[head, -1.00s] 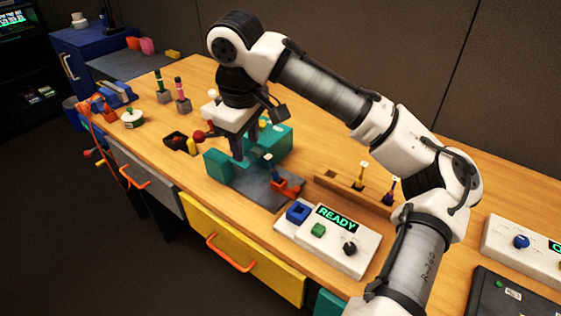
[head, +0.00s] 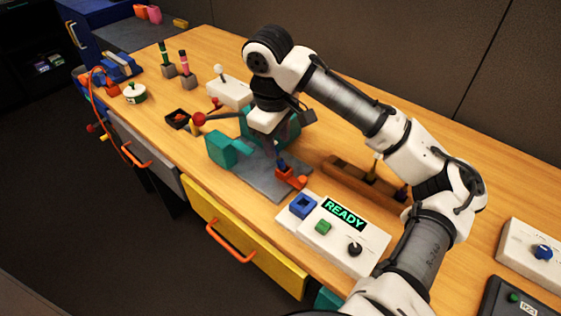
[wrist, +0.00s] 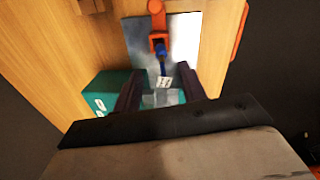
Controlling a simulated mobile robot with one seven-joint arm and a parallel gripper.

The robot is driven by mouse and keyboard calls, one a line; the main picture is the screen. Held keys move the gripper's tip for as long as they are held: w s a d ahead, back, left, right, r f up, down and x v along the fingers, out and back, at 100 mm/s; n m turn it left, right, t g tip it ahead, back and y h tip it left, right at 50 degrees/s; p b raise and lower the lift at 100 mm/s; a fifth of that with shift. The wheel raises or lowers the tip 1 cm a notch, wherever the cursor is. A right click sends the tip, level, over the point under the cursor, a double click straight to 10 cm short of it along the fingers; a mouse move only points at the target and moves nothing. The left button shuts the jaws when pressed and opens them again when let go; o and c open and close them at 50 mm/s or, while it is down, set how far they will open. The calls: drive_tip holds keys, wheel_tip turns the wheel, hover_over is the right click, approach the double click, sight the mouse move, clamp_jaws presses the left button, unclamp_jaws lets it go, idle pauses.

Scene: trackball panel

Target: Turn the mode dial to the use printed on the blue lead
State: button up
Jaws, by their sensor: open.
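The blue lead (wrist: 162,66) stands in an orange-red holder (wrist: 158,40) on a grey plate. Its small white tag (wrist: 164,82) lies between my fingers in the wrist view; the print is too small to read. My gripper (wrist: 162,75) is open around the lead's tagged end, with a gap each side. In the head view my gripper (head: 273,152) is just above the holder and mostly hides the lead. A white panel with a READY display (head: 345,214) carries a black dial (head: 355,249). Another white panel at right has a blue knob (head: 543,252). I cannot tell which is the mode dial.
A teal vise-like block (head: 228,147) stands close beside my gripper. A wooden rack (head: 345,178) with other leads is right of the plate, partly behind my arm. The front table edge has drawers.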

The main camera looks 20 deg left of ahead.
sight(277, 150)
wheel_tip(277, 150, down, 5)
drive_tip(key=shift+w+f+p, duration=0.1)
drive_tip(key=shift+p, duration=0.3)
drive_tip(key=shift+c, duration=0.2)
clamp_jaws()
